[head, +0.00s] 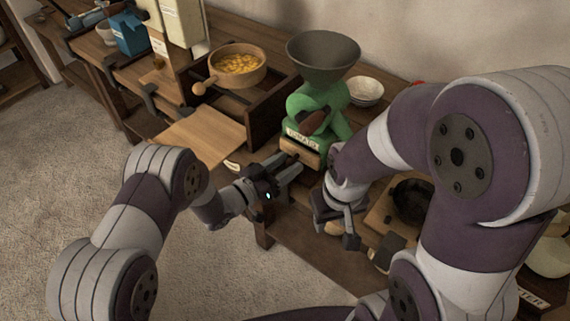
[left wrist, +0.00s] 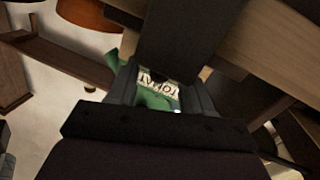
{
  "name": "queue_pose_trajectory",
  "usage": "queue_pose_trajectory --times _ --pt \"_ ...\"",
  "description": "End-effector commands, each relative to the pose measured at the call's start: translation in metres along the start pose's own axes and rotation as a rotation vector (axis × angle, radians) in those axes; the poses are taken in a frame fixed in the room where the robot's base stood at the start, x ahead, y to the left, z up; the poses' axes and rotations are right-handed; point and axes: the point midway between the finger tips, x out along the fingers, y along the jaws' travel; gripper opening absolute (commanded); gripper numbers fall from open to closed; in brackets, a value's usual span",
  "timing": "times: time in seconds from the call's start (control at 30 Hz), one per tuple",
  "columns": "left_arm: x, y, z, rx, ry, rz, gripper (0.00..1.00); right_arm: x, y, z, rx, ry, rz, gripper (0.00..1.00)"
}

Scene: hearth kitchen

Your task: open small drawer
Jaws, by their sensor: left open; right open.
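The green grinder (head: 322,112) with a dark funnel stands on the wooden bench. A white label with dark letters is on its front, and a small wooden drawer front (head: 300,150) sits below the label. My left gripper (head: 287,166) is open just in front of this small drawer, with its fingers pointing at it. I cannot tell whether they touch the knob. In the left wrist view, the label (left wrist: 158,91) shows upside down between the open fingers. A large dark shape covers the top middle there. My right gripper (head: 366,246) is open and empty over the bench's right part.
A wooden pan of yellow food (head: 238,66) stands behind left, above a wooden board (head: 200,138). A pale bowl (head: 365,91) is behind the grinder. A dark round vessel (head: 411,200) is close to my right arm. The floor at left is clear.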

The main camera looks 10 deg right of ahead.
Motion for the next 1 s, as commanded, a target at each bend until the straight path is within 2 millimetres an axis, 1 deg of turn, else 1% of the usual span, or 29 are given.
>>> queue_pose_trajectory --times 0.23,0.27,0.3,0.37,0.4,0.57,0.67,0.8,0.9,1.0 --pt "0.001 0.000 0.000 0.000 0.000 -0.001 0.50 0.000 0.000 0.000 0.000 0.000 0.000 0.43" --pt "0.001 0.000 0.000 0.000 0.000 -0.001 0.40 0.000 0.000 0.000 0.000 0.000 0.000 0.43" --pt "0.001 0.000 0.000 0.000 0.000 -0.001 0.27 0.000 0.000 0.000 0.000 0.000 0.000 0.43" --pt "0.001 0.000 0.000 0.000 0.000 -0.001 0.08 0.000 0.000 0.000 0.000 0.000 0.000 0.43" --pt "0.001 0.000 0.000 0.000 0.000 -0.001 0.00 0.000 0.000 0.000 0.000 0.000 0.000 0.43" --pt "-0.001 0.000 0.000 0.000 -0.001 -0.001 0.00 -0.001 0.000 0.000 0.000 0.000 0.000 0.43" --pt "-0.016 0.002 -0.001 -0.002 -0.002 -0.003 0.00 -0.007 0.000 -0.001 0.000 0.000 0.000 0.43" --pt "-0.043 0.008 0.000 -0.002 -0.003 -0.004 0.00 -0.013 0.000 -0.002 0.000 0.000 0.000 0.43" --pt "-0.055 0.010 0.001 -0.001 -0.001 -0.003 0.00 -0.015 0.000 -0.002 0.000 0.000 0.000 0.43" --pt "-0.059 0.011 0.002 0.001 0.000 -0.002 0.00 -0.015 0.000 -0.002 0.000 0.000 0.000 0.43"
